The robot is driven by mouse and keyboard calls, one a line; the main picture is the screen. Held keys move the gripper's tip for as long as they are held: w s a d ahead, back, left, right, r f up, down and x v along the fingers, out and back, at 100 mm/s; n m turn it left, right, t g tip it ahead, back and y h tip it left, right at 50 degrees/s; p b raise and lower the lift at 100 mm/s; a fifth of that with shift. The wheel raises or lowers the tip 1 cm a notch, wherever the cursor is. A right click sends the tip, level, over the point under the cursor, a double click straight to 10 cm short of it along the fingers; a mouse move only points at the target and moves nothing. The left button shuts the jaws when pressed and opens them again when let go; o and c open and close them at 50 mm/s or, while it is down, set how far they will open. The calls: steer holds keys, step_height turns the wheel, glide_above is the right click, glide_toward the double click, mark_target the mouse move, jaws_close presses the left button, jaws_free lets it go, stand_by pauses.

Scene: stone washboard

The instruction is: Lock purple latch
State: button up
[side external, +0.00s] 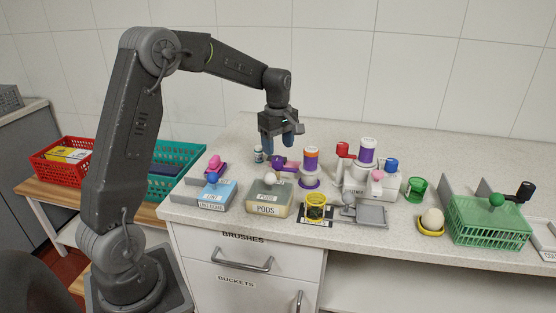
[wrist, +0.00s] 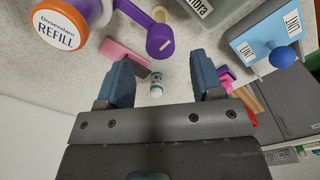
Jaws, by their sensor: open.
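A purple lever-like part with a round end (wrist: 160,38) sticks out beside a purple-and-white bottle with an orange cap (wrist: 62,28) marked REFILL. It also shows in the side view as a purple piece (side external: 288,165) left of the bottle (side external: 310,160). I cannot tell whether this part is the purple latch or how it is set. My gripper (side external: 281,148) points down above the counter, just behind the purple piece. In the wrist view its blue fingers (wrist: 162,82) are wide apart, with nothing held. A small white-and-blue bottle (wrist: 156,90) shows between them.
A flat pink piece (wrist: 122,50) lies near the left finger. A blue box with a round knob (side external: 213,194) and the PODS box (side external: 268,198) stand in front. A white unit with a red handle (side external: 370,187) and a green basket (side external: 487,221) are right. The counter behind is clear.

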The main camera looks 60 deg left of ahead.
mark_target(278, 158)
steer(key=shift+f, duration=2.6)
steer(key=shift+c, duration=0.4)
steer(key=c, duration=0.8)
steer(key=shift+c, duration=0.2)
